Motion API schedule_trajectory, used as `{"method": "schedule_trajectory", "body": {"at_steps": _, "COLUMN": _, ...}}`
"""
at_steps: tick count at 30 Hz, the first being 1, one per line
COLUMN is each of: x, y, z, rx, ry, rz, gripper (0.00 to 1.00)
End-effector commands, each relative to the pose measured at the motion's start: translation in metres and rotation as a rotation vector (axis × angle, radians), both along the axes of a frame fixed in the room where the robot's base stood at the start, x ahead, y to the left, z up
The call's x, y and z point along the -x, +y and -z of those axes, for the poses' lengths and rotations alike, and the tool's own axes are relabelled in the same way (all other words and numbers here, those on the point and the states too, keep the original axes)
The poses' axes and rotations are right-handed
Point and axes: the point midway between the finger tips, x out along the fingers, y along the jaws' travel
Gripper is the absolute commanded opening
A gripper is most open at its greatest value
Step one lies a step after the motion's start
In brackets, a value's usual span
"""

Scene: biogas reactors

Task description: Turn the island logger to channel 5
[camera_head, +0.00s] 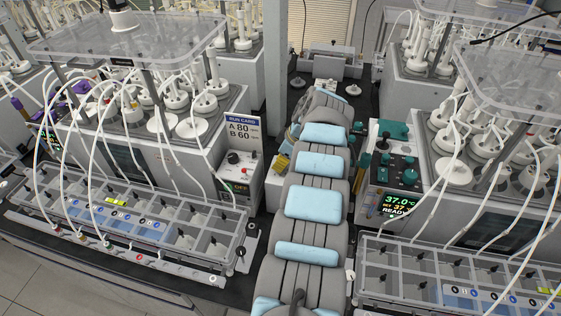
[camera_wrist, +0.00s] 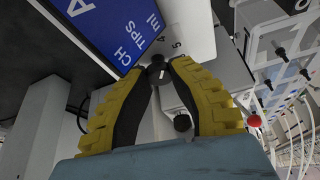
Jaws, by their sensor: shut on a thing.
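In the wrist view, my gripper (camera_wrist: 157,75) has yellow ribbed fingers with dark inner pads, their tips closed on a small black knob (camera_wrist: 158,71). The knob carries a small white mark and sits by a pale panel (camera_wrist: 190,22) with the printed numbers 4 and 5 beyond it. Other numbers are hidden or out of view. A blue panel with white lettering, including "CH", "TIPS" and "ml" (camera_wrist: 122,28), is beside it. Which number the knob points to is not clear. In the head view, a yellow part of my gripper (camera_head: 281,163) shows beside my arm; the knob there is hidden.
A red knob (camera_wrist: 254,121) and a black ball (camera_wrist: 182,123) lie near my fingers. Tubed reactor racks (camera_head: 130,220) crowd both sides.

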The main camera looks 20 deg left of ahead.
Motion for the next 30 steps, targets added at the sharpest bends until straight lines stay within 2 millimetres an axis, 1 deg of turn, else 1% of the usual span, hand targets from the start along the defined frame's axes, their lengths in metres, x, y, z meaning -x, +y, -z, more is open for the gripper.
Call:
{"method": "schedule_trajectory", "body": {"at_steps": 4, "x": -0.0007, "y": -0.0013, "z": -0.0026, "rx": 0.006, "ry": -0.001, "rz": 0.024, "gripper": 0.00}}
{"method": "schedule_trajectory", "body": {"at_steps": 30, "x": 0.0013, "y": -0.0004, "z": 0.0025, "rx": 0.001, "ry": 0.001, "rz": 0.227, "gripper": 0.00}}
